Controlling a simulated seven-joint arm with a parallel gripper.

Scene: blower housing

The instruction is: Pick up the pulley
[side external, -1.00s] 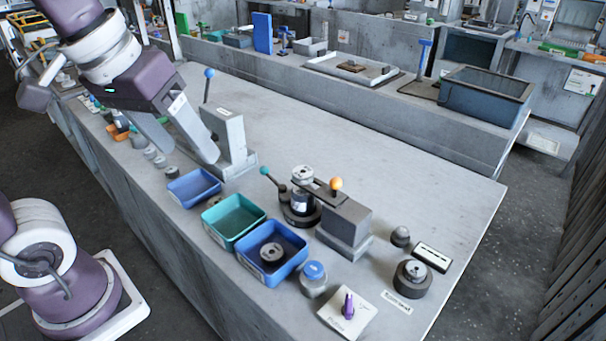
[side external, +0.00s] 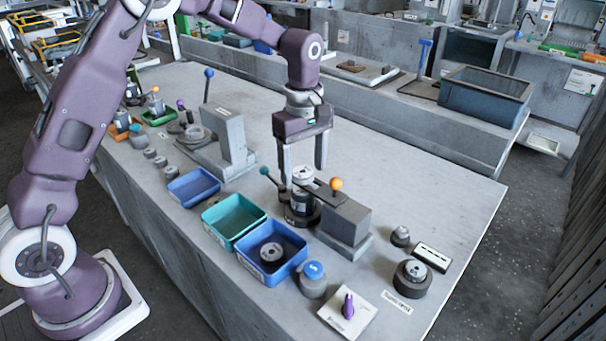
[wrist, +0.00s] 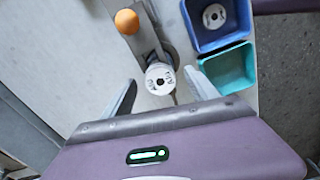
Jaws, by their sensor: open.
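A light grey, round pulley-like part (side external: 302,174) with holes in its top sits upright on a dark round fixture (side external: 301,214) beside a grey clamp block. It also shows in the wrist view (wrist: 160,80). My gripper (side external: 304,176) points down over this part, its two fingers apart on either side of its top; it is open and empty. In the wrist view my gripper (wrist: 161,80) has the part between the fingertips; contact cannot be told. A similar round part (side external: 271,252) lies in the blue bin (side external: 284,262), and another (side external: 413,268) sits on a dark round base.
The clamp block (side external: 344,222) carries an orange-knobbed bar (side external: 336,185) close to my fingers. A teal-knobbed lever (side external: 265,171) stands left of the fixture. A teal bin (side external: 238,238) and a grey post fixture (side external: 229,135) are further left.

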